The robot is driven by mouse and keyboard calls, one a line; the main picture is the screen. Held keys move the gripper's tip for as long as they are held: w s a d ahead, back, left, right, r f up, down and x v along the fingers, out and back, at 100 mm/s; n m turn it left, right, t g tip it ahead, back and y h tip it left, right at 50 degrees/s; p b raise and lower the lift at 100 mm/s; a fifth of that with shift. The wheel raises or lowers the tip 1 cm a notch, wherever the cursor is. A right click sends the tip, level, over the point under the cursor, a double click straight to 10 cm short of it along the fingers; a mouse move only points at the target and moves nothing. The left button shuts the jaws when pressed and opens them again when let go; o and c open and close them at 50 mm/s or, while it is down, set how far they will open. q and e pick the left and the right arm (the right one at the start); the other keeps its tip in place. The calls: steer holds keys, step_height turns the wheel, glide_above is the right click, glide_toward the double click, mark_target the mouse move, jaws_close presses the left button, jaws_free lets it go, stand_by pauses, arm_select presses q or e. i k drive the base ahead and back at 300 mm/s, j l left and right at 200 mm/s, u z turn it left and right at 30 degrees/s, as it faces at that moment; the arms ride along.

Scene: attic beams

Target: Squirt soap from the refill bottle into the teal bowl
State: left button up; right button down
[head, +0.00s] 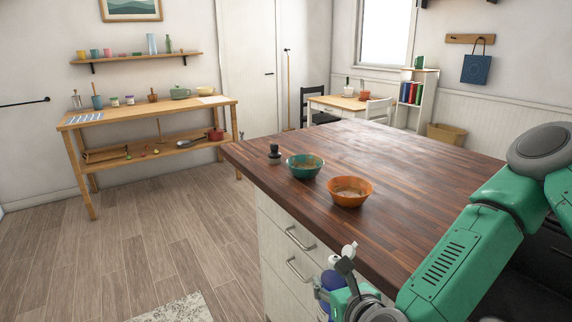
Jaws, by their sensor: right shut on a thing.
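The teal bowl (305,166) stands upright on the dark wooden counter (400,165), near its left edge. Some brownish contents show inside it. My right gripper (327,292) is low in front of the counter's drawers, beside and below the counter edge. It is shut on a blue bottle with a white top (329,279), which looks like the refill bottle. The gripper and wrist hide much of the bottle. The bottle is apart from the teal bowl, which is farther back. My left gripper is not in view.
An orange bowl (350,191) stands right of the teal bowl, closer to me. A small dark knobbed object (274,154) stands just left of the teal bowl. The counter's middle and right are clear. Drawer handles (299,239) stick out from the cabinet front.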

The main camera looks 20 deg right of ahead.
mark_target(303, 166)
steer(key=i+j+u, duration=0.1)
steer(key=u, duration=0.4)
steer(key=i+u, duration=0.25)
steer(key=u, duration=0.2)
steer(key=i+j+u, duration=0.1)
steer(key=i+u, duration=0.3)
steer(key=i+z, duration=0.25)
steer(key=z, duration=0.15)
steer(key=i+j+z, duration=0.1)
steer(key=i+z, duration=0.15)
steer(key=z, duration=0.15)
steer(key=i+z, duration=0.1)
steer(key=z, duration=0.35)
steer(key=i+z, duration=0.1)
steer(key=z, duration=0.35)
steer(key=j+z, duration=0.15)
steer(key=z, duration=0.35)
steer(key=i+j+z, duration=0.1)
steer(key=z, duration=0.35)
